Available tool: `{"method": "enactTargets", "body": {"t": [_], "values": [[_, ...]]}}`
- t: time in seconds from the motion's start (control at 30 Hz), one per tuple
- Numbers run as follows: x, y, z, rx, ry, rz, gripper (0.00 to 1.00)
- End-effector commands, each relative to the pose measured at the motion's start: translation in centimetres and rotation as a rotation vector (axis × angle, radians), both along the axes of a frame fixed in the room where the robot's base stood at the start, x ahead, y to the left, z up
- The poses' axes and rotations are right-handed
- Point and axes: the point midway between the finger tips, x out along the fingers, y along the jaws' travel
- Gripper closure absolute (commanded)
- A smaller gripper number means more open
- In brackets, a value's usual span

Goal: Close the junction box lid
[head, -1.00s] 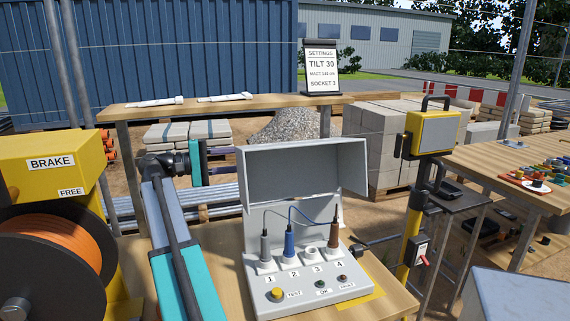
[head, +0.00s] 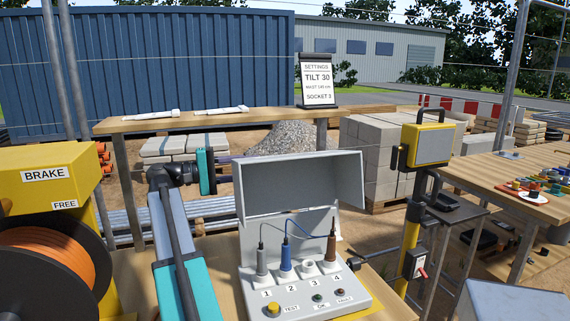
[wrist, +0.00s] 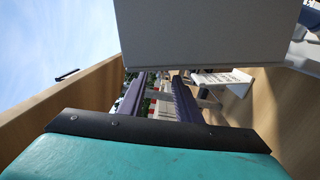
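The grey junction box (head: 300,291) stands on the wooden bench with its hood-like lid (head: 300,187) raised open. Under the lid are sockets numbered 1 to 4; grey, blue and brown plugs stand in 1, 2 and 4, and socket 3 is empty. A blue cable arcs between plugs. My gripper (head: 226,160) is at the lid's upper left, its fingers pointing right, partly hidden behind the lid. In the wrist view my gripper (wrist: 160,97) shows two dark purple fingers with a gap between them and nothing held. The lid (wrist: 210,35) fills the upper middle there, close to the fingers.
A cable reel with a yellow BRAKE housing (head: 45,172) stands at left. A wooden shelf (head: 270,116) behind carries a settings sign (head: 317,80). A yellow post with a grey-faced box (head: 427,145) stands right of the junction box. A table (head: 480,171) with small parts is further right.

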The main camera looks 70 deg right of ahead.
Motion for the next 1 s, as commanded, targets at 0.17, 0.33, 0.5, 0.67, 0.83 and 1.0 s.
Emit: {"method": "enactTargets", "body": {"t": [0.17, 0.33, 0.5, 0.67, 0.83, 1.0], "values": [[-2.3, -1.5, 0.0, 0.0, -0.001, -0.003, 0.69], [-4.3, -3.0, 0.0, 0.0, -0.001, -0.004, 0.69], [-6.2, -4.5, 0.0, 0.0, -0.001, -0.004, 0.69], [-7.6, -5.6, 0.0, 0.0, -0.001, -0.003, 0.69], [-8.4, -6.2, 0.0, 0.001, -0.001, -0.002, 0.69], [-8.6, -6.3, 0.0, 0.001, -0.001, -0.002, 0.69]]}}
